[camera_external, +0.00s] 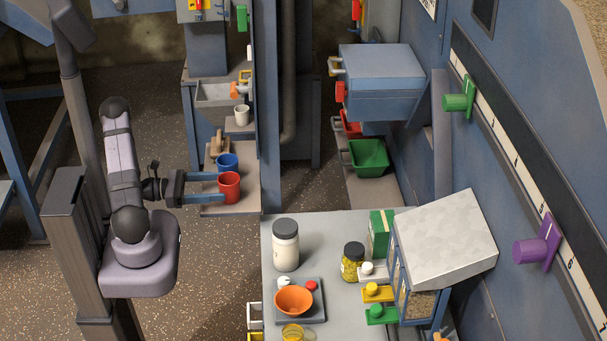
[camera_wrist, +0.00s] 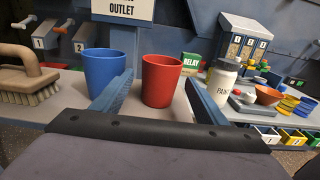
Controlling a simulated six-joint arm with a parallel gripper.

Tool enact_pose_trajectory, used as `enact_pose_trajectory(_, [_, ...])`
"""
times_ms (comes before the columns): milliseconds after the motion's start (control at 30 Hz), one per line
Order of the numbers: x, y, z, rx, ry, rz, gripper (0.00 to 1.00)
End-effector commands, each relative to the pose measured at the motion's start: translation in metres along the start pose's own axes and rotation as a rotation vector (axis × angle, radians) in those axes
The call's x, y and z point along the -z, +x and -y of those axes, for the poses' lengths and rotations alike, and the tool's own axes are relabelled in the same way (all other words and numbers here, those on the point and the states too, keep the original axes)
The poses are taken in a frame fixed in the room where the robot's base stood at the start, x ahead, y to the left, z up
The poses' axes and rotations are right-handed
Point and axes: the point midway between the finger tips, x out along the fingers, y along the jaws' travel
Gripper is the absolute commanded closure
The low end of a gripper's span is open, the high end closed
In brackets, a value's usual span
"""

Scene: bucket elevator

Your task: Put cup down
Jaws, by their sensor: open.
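A red cup (camera_external: 229,187) stands upright on the grey shelf (camera_external: 242,208) below the blue elevator column. It also shows in the wrist view (camera_wrist: 162,82). My gripper (camera_external: 212,187) is open, with one blue finger on each side of the red cup. In the wrist view gaps show between the cup and the fingers. A blue cup (camera_external: 227,162) stands just behind the red one, and in the wrist view it is outside the left finger (camera_wrist: 104,70).
A scrub brush (camera_wrist: 28,80) lies left of the blue cup. To the right, a grey table (camera_external: 335,235) holds a white paint jar (camera_external: 286,247), an orange bowl (camera_external: 294,300) on a tray, and a dispenser (camera_external: 440,245). A green bin (camera_external: 369,157) sits behind the table.

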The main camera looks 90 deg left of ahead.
Motion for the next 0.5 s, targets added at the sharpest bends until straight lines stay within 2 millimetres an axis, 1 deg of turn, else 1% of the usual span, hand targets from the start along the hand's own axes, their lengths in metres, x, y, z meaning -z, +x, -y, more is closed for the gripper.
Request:
enact_pose_trajectory(33, [-0.001,-0.008,-0.001,-0.005,-0.001,0.0,0.33])
enact_pose_trajectory(200, [0.0,-0.027,-0.001,-0.003,-0.001,0.0,0.33])
enact_pose_trajectory(433, [0.0,-0.037,0.0,0.0,0.0,0.0,0.33])
enact_pose_trajectory(467, [0.0,-0.037,0.0,0.001,0.0,0.0,0.36])
enact_pose_trajectory(500, [0.0,-0.038,0.001,0.001,0.0,0.0,0.4])
